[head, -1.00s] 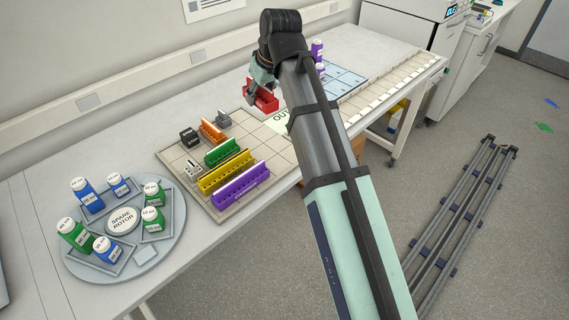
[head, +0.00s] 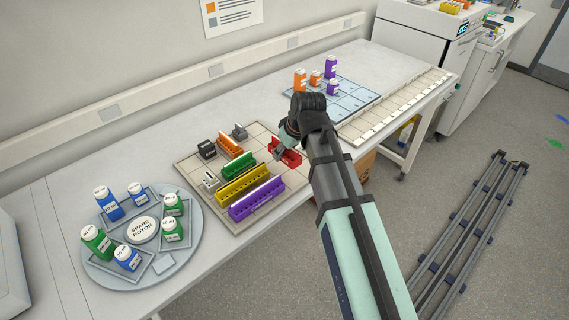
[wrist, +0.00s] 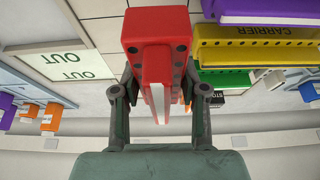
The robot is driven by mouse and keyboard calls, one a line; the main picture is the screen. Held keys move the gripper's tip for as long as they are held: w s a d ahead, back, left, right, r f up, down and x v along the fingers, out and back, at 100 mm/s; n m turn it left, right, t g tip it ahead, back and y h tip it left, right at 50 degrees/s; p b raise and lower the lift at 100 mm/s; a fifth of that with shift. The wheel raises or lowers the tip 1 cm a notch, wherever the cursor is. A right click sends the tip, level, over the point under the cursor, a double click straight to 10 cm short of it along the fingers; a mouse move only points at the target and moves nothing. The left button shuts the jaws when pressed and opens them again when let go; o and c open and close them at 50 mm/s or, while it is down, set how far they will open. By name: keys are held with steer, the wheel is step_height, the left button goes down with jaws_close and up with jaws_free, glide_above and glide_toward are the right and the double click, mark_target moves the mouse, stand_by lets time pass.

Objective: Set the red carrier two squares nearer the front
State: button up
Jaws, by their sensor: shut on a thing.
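The red carrier (head: 287,157) is at the right side of the beige gridded board (head: 262,132), right of the green carrier (head: 238,166). My gripper (head: 279,150) is shut on the red carrier, which also shows large between the fingers in the wrist view (wrist: 157,48). I cannot tell whether the carrier touches the board or hangs just above it. The yellow carrier (head: 243,188) and purple carrier (head: 257,198) stand nearer the front, and the orange carrier (head: 228,146) stands behind the green one. My arm hides part of the board's right edge.
A dark block (head: 206,149), a grey piece (head: 240,132) and a pale piece (head: 210,181) stand on the board. A round spare rotor tray (head: 178,262) with bottles is at left. A blue mat (head: 358,100) with bottles lies at right. An OUT card (wrist: 68,62) lies beside the board.

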mark_target(294, 150)
steer(key=shift+f+p, duration=0.55)
steer(key=shift+f, duration=2.7)
steer(key=shift+f, duration=0.15)
steer(key=o, duration=1.2)
steer(key=b+v, duration=0.2)
steer(key=v, duration=1)
